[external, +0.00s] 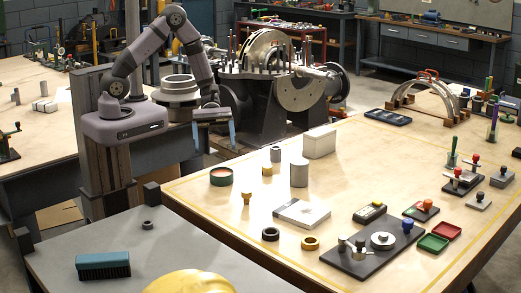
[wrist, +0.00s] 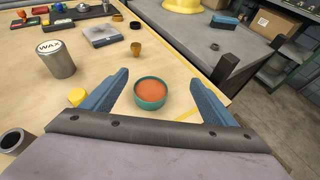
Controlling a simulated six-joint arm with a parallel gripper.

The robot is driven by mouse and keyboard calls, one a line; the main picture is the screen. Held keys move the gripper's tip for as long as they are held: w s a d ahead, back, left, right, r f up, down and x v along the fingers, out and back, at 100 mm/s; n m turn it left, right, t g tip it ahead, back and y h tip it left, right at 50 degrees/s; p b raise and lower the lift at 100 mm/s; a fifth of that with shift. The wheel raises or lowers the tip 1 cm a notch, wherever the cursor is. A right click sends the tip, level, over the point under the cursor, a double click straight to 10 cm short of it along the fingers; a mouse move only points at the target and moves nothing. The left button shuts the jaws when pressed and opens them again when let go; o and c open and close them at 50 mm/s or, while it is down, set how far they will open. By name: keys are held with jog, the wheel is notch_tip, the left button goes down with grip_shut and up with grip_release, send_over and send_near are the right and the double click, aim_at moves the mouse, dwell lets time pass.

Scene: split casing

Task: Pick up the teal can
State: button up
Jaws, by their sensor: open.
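The teal can (external: 221,177) is a short, round, open-topped can with an orange-brown inside. It stands upright on the light wooden table near its left edge. In the wrist view the teal can (wrist: 150,102) appears between my two blue fingers, a little nearer the left one in the picture. My gripper (external: 213,138) is open and empty, above the table and apart from the can in the external view. In the wrist view my gripper (wrist: 160,76) shows its fingers spread wider than the can. Nothing hides the can's rim.
A yellow cylinder (wrist: 76,97) stands close to the left finger in the wrist view. A grey wax can (wrist: 57,60), a grey tube (wrist: 14,141) and an orange-brown peg (wrist: 136,50) stand nearby. A grey bench (external: 170,248) with a brush adjoins.

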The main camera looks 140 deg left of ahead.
jog(key=a+n+t, duration=0.1)
jog(key=a+n, duration=0.1)
send_near(222, 176)
jog(key=shift+w+d+f+m+y, duration=0.15)
jog(key=shift+w+d+m+y, duration=0.15)
jog(key=shift+w+m, duration=0.15)
jog(key=shift+w+d+f+p, duration=0.15)
jog(key=shift+w+d+p, duration=0.25)
jog(key=shift+w, duration=0.2)
jog(key=shift+w+d+f, duration=0.1)
jog(key=shift+w+f, duration=0.1)
jog(key=shift+w, duration=0.1)
jog(key=shift+w+d+p, duration=0.15)
jog(key=shift+p, duration=0.25)
jog(key=p+x, duration=0.2)
jog(key=x, duration=0.1)
jog(key=shift+w+d, duration=0.3)
jog(key=shift+d, duration=0.05)
jog(key=shift+w+d+f+p, duration=0.15)
jog(key=shift+w+f+p, duration=0.15)
jog(key=shift+w+p, duration=0.05)
jog(key=shift+c, duration=0.6)
